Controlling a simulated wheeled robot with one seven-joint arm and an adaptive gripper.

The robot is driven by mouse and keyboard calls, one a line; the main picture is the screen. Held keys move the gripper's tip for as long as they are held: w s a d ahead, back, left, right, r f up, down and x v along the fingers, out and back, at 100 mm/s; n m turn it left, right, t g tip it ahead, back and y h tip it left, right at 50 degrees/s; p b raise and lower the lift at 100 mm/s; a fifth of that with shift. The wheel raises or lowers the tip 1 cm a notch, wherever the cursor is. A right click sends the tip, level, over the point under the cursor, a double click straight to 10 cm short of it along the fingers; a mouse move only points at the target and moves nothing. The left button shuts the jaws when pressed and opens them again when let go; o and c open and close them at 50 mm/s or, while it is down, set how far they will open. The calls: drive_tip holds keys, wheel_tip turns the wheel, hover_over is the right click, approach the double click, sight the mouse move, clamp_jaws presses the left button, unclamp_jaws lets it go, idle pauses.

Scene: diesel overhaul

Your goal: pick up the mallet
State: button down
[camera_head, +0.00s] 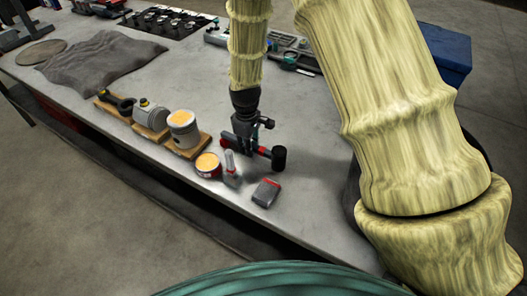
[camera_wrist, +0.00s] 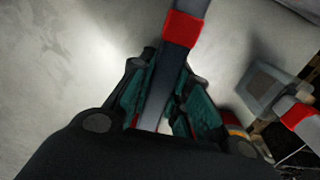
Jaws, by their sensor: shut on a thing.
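The mallet has a black cylindrical head (camera_head: 279,158) and a grey handle with a red band, seen in the wrist view (camera_wrist: 183,28). In the head view it is near the middle of the grey bench. My gripper (camera_head: 243,148) points down over the handle. In the wrist view, the green pads of my gripper (camera_wrist: 163,95) lie on both sides of the handle, shut on it. The mallet's head is not clearly seen in the wrist view. I cannot tell whether the mallet touches the bench.
A red can with orange contents (camera_head: 208,164), a small silver part (camera_head: 231,167) and a grey block with a red edge (camera_head: 266,193) stand close by. Pistons on wooden blocks (camera_head: 184,130) are to the left. A dark cloth (camera_head: 98,57) lies further back. Bare bench (camera_head: 310,190) lies to the right.

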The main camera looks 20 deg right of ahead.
drive_tip(key=shift+r+b, duration=1.4)
drive_tip(key=shift+r, duration=3.6)
drive_tip(key=c, duration=2)
unclamp_jaws()
clamp_jaws()
